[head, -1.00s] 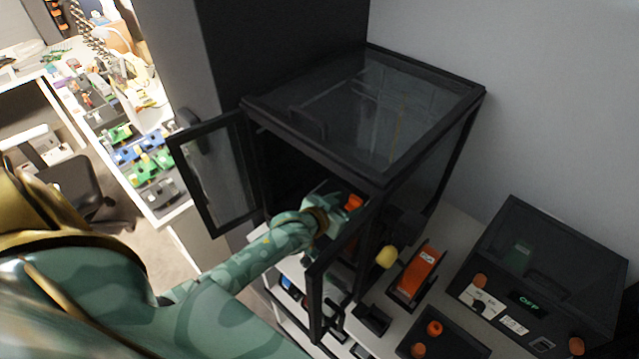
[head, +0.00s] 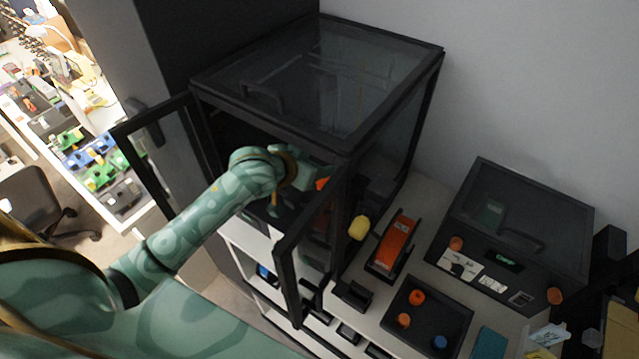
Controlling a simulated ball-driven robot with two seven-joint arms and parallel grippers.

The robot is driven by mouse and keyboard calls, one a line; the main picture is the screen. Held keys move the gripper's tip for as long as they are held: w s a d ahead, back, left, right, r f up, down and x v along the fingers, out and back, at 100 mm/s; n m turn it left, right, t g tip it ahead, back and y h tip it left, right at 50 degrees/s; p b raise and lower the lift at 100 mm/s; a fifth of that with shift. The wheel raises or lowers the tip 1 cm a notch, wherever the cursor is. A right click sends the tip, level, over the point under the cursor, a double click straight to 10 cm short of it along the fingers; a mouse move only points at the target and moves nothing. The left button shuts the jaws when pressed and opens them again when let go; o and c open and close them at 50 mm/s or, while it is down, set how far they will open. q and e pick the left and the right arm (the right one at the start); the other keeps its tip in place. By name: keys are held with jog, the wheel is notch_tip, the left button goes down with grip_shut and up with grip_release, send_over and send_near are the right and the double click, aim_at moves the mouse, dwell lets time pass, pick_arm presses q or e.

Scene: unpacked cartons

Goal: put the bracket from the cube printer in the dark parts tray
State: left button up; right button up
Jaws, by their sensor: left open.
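The cube printer (head: 330,75) is a black-framed box with clear panels, its doors swung open at the front. My left arm reaches in through the front, with the left gripper (head: 318,180) just inside the opening, partly hidden by the frame. Its jaws are open. A small orange piece (head: 322,184) shows right at the gripper; I cannot tell whether it is the bracket or whether it touches the fingers. The dark parts tray (head: 447,318) lies on the bench to the right, with two orange round pieces and a blue one in it. My right gripper is out of view.
An orange block in a black holder (head: 393,245) and a yellow piece (head: 359,228) stand between printer and tray. A small black bin (head: 353,294) is beside the tray. A dark lidded machine (head: 520,225) stands behind. The open door's edge (head: 292,275) is close to my arm.

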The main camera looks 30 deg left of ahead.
aim_at(321, 186)
pick_arm(q)
jog(key=s+f+g, duration=0.1)
jog(key=s+a+f+y, duration=0.1)
jog(key=shift+s+f+n+g, duration=0.25)
jog(key=shift+f+n+g, duration=0.05)
jog(key=shift+f+g, duration=0.1)
jog(key=shift+f, duration=0.35)
jog(key=x, duration=0.2)
jog(key=b+x, duration=0.1)
jog(key=x, duration=0.4)
jog(key=shift+w+d+r+b, duration=0.2)
jog(key=shift+d+r+b, duration=0.1)
jog(key=c, duration=1.1)
